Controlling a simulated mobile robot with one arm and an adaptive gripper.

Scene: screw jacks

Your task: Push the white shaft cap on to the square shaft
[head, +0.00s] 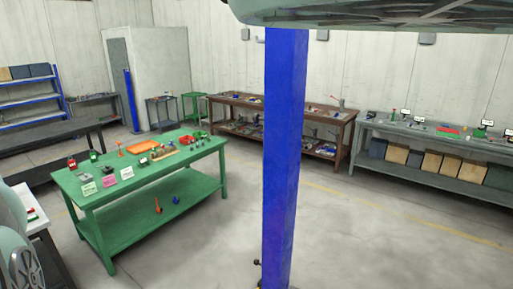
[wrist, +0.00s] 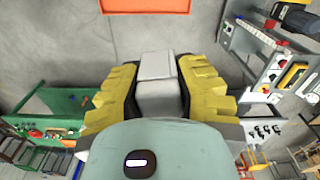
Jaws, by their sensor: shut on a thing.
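In the wrist view, my gripper (wrist: 157,82) has its two yellow fingers closed on a pale grey-white block, which looks like the white shaft cap (wrist: 158,66). The cap sits between the fingers, with its far end showing past them. Its lower part is hidden by the fingers and by my wrist housing. I cannot make out the square shaft in either view. The head view does not show the gripper or the cap.
A green bench (head: 160,165) with small parts and cards stands at the left. A blue post (head: 284,150) rises in the middle. A brown bench (head: 350,118) and a grey bench (head: 448,150) line the back wall. Open floor (head: 350,240) lies at the right.

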